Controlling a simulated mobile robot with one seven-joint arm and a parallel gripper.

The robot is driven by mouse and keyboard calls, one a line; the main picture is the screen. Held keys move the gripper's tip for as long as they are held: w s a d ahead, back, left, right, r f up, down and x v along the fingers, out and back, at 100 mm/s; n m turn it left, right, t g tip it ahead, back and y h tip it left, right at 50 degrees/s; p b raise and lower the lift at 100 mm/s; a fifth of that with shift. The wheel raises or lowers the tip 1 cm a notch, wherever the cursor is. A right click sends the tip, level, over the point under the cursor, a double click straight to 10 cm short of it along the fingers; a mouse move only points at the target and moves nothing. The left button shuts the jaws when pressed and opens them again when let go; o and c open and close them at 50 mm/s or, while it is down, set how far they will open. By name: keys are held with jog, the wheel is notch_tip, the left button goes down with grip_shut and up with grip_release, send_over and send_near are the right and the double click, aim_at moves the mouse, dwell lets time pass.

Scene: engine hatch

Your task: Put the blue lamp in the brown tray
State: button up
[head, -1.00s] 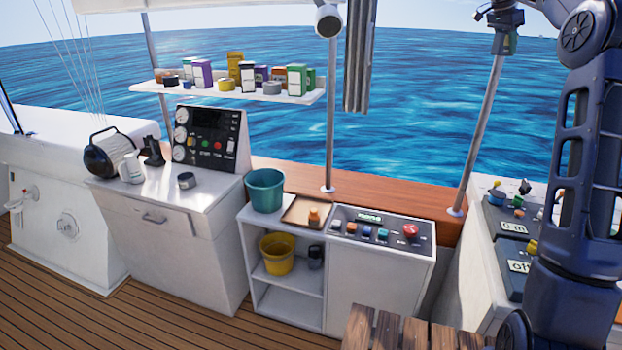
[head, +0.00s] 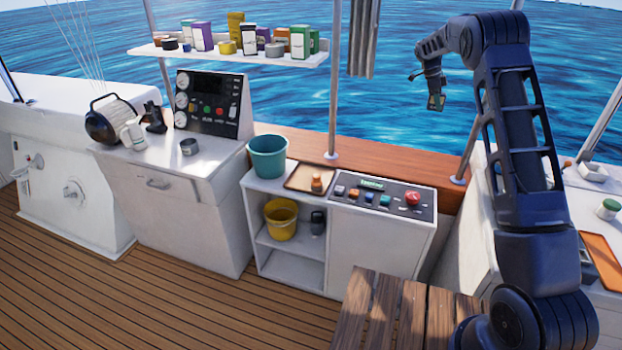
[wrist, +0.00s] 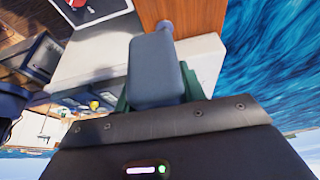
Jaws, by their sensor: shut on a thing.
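The brown tray (head: 296,178) lies on top of the low white cabinet, between the teal bucket and the button panel. A small orange-brown bottle (head: 317,184) stands in it. My gripper (head: 437,100) is raised over the right side of the scene, against the sea, to the right of the tray and well above it. In the wrist view its green fingers (wrist: 158,92) are shut on a blue-grey, block-shaped thing, which I take for the blue lamp (wrist: 156,68). In the head view the held thing is too small to make out clearly.
The teal bucket (head: 267,157) stands close left of the tray, and the button panel (head: 384,196) close right. A post (head: 336,100) rises behind the tray. The shelf (head: 225,58) with several boxes hangs at back left. A slatted wooden surface (head: 405,310) is in front.

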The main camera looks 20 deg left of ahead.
jog(key=s+a+f+m+g, duration=0.1)
jog(key=s+a+f, duration=0.2)
jog(key=a+f, duration=0.55)
jog(key=s+a+f+m, duration=0.1)
jog(key=s+a+f, duration=0.4)
jog(key=f, duration=0.7)
jog(key=s+a+f+n, duration=0.1)
jog(key=s+a, duration=0.2)
jog(key=a, duration=0.7)
jog(key=s+a+f+t, duration=0.15)
jog(key=s+a, duration=0.25)
jog(key=a, duration=0.5)
jog(key=s+a+f+n+g, duration=0.1)
jog(key=s+a+f, duration=0.15)
jog(key=a, duration=0.75)
jog(key=shift+t, duration=0.25)
jog(key=shift+s+d+f, duration=0.1)
jog(key=shift+s+f, duration=0.1)
jog(key=shift+f, duration=1.5)
jog(key=shift+s+d+f, duration=0.1)
jog(key=shift+s+f, duration=0.1)
jog(key=shift+f, duration=1.45)
jog(key=shift+f, duration=0.15)
jog(key=o, duration=0.8)
